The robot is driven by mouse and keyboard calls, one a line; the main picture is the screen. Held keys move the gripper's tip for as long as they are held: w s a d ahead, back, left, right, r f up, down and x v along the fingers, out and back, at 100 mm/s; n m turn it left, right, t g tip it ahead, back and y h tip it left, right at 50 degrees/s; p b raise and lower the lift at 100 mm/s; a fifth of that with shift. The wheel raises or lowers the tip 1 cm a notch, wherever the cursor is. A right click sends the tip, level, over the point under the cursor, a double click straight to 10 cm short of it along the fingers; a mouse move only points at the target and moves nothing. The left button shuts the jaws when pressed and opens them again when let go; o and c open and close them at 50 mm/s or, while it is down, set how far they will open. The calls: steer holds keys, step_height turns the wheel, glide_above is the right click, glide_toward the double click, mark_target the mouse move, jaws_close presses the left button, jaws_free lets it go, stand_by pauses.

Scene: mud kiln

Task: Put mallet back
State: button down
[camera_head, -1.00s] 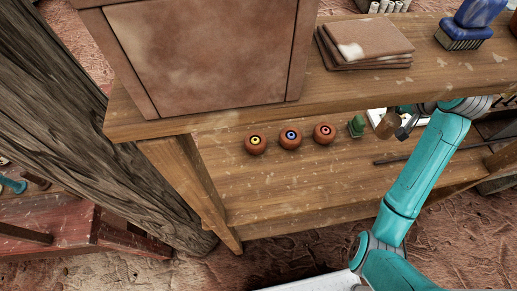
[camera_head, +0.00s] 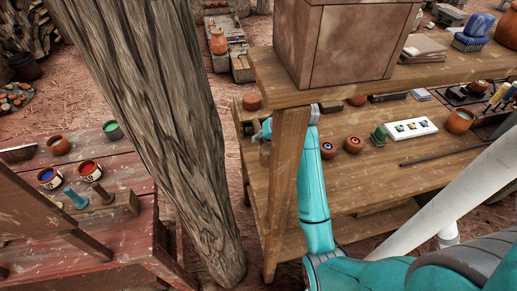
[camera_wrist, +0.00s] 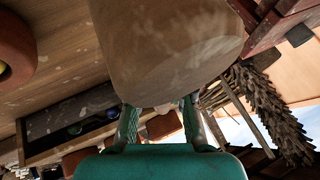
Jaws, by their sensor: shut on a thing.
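The mallet, with a pale brown wooden head (camera_wrist: 165,45), fills the top middle of the wrist view. My gripper (camera_wrist: 158,112) is shut on it; the grasped part is mostly hidden behind the head and fingers. In the head view my gripper (camera_head: 263,132) is at the left end of the table's lower shelf, partly hidden by the table leg. A brown piece under it, likely the mallet (camera_head: 265,153), shows only in small part. A wooden rack (camera_head: 110,213) on the red bench at left holds a teal tool (camera_head: 75,198) and a brown-handled tool (camera_head: 101,193).
A thick wooden post (camera_head: 165,110) stands between the red bench (camera_head: 140,175) and the wooden table (camera_head: 400,78). Paint pots, one red (camera_head: 90,170) and one green (camera_head: 112,130), stand on the bench. A large brown box (camera_head: 345,45) sits on the tabletop. Small round pots (camera_head: 353,145) line the shelf.

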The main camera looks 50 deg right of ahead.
steer(key=shift+f, duration=2.1)
steer(key=c, duration=1)
jaws_free()
steer(key=shift+f, duration=0.1)
steer(key=shift+c, duration=0.2)
steer(key=shift+d, duration=0.1)
steer(key=v, duration=1.2)
steer(key=shift+s, duration=0.1)
